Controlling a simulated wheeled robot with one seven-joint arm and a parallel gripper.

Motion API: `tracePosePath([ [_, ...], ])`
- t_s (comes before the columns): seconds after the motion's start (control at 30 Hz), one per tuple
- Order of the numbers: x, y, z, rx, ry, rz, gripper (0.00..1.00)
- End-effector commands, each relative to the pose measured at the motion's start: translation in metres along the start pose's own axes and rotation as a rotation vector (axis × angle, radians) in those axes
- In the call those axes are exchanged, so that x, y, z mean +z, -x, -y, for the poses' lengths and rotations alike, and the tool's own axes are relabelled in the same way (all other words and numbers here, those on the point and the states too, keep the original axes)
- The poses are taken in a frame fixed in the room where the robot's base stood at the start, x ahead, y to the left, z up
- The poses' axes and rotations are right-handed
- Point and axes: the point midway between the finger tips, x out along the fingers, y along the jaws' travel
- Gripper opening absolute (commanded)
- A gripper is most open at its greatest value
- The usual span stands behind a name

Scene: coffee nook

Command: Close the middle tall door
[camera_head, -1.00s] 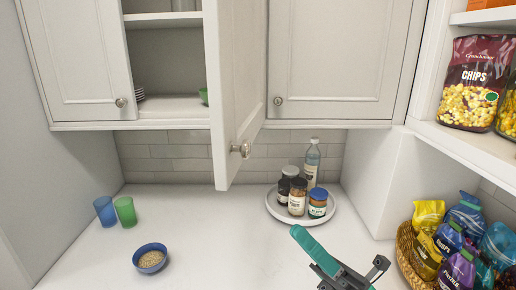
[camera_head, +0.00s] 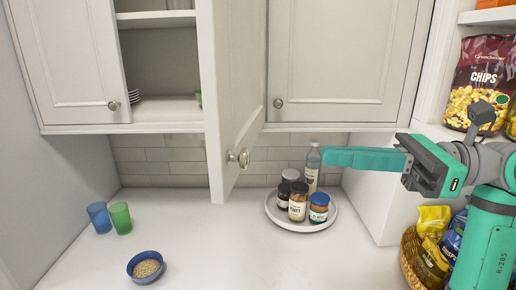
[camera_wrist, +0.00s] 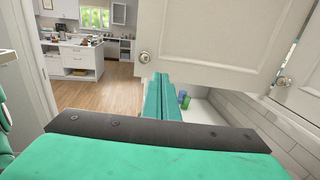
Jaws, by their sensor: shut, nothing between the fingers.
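The middle tall door (camera_head: 230,80) stands open, swung out toward me, with a round knob (camera_head: 240,157) near its lower free edge. Behind it, to the left, the cabinet interior (camera_head: 163,72) shows a shelf and stacked plates. My gripper (camera_head: 324,157) is shut and empty, to the right of the door and apart from it, pointing left at about knob height, in front of the bottle on the tray. In the wrist view, the shut teal fingers (camera_wrist: 162,80) point toward the open door (camera_wrist: 215,45), with its knob (camera_wrist: 144,57) just left of the fingertips.
A round tray (camera_head: 302,224) with several jars and a bottle (camera_head: 313,168) stands below my gripper. Blue and green cups (camera_head: 110,217) and a bowl (camera_head: 146,266) stand on the counter at left. Closed doors (camera_head: 70,60) and (camera_head: 335,60) flank the opening. A snack basket (camera_head: 411,262) stands at right.

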Motion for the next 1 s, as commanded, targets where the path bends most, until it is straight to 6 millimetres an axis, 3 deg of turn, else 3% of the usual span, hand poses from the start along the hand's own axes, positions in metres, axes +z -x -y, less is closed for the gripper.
tracePosePath([
  [0.27, 0.0, -0.021, -0.001, -0.013, 0.003, -0.003, 0.0],
  [0.7, 0.0, -0.107, 0.0, -0.001, 0.002, -0.002, 0.0],
  [1.0, 0.0, -0.137, 0.0, 0.001, 0.001, -0.001, 0.0],
])
